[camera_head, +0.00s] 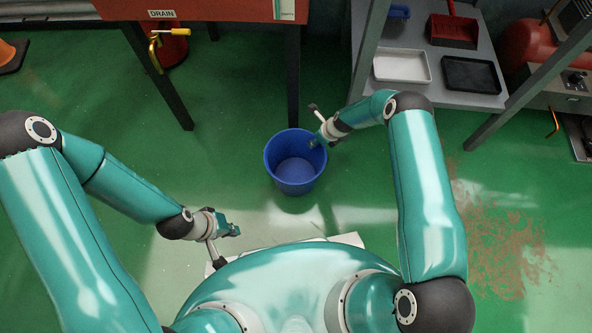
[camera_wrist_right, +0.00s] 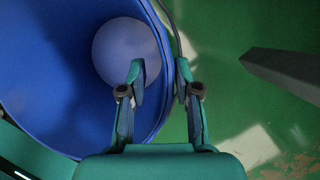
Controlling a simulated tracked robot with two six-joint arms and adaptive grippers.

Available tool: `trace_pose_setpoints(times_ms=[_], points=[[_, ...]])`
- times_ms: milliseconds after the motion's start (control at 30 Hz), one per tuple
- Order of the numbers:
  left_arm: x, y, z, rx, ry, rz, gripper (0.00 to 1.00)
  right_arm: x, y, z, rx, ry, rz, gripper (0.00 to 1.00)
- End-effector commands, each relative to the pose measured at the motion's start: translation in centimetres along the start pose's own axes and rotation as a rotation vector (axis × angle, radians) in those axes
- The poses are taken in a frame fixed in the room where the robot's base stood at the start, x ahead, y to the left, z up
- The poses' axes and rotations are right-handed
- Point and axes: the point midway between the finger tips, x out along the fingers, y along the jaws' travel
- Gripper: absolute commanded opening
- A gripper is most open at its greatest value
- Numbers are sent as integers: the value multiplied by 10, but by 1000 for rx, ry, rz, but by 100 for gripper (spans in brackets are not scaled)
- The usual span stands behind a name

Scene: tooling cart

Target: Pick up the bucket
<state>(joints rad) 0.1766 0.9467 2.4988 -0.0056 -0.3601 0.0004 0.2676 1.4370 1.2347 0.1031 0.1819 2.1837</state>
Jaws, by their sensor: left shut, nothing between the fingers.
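A blue bucket (camera_head: 295,168) stands upright on the green floor in the middle of the head view, its open top facing up. It fills the left of the right wrist view (camera_wrist_right: 45,70). My right gripper (camera_head: 318,140) is at the bucket's right rim. In the right wrist view my right gripper (camera_wrist_right: 161,82) is open, with one finger inside the bucket and the other outside. The bucket's wall is between them, and a gap shows by the inner finger. My left gripper (camera_head: 236,230) is shut and empty, below and left of the bucket, apart from it.
A red cabinet on dark legs, labelled DRAIN (camera_head: 161,14), stands behind the bucket. At the right a grey shelf (camera_head: 440,97) holds a white tray (camera_head: 402,66), a black tray (camera_head: 471,75) and a red dustpan (camera_head: 454,31). Floor left of the bucket is clear.

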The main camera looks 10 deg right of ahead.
Motion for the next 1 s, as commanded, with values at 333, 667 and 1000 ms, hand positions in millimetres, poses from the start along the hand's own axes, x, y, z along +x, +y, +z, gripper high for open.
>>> trace_pose_setpoints(times_ms=[333, 667, 1000], points=[[7, -3, 0, 0, 0, 0, 0, 16, 0, 0, 0, 0, 0, 32], [7, -3, 0, 0, 0, 0, 0, 16, 0, 0, -1, 0, 0, 0], [7, -3, 0, 0, 0, 0, 0, 15, 0, 1, -1, 0, 0, 0]])
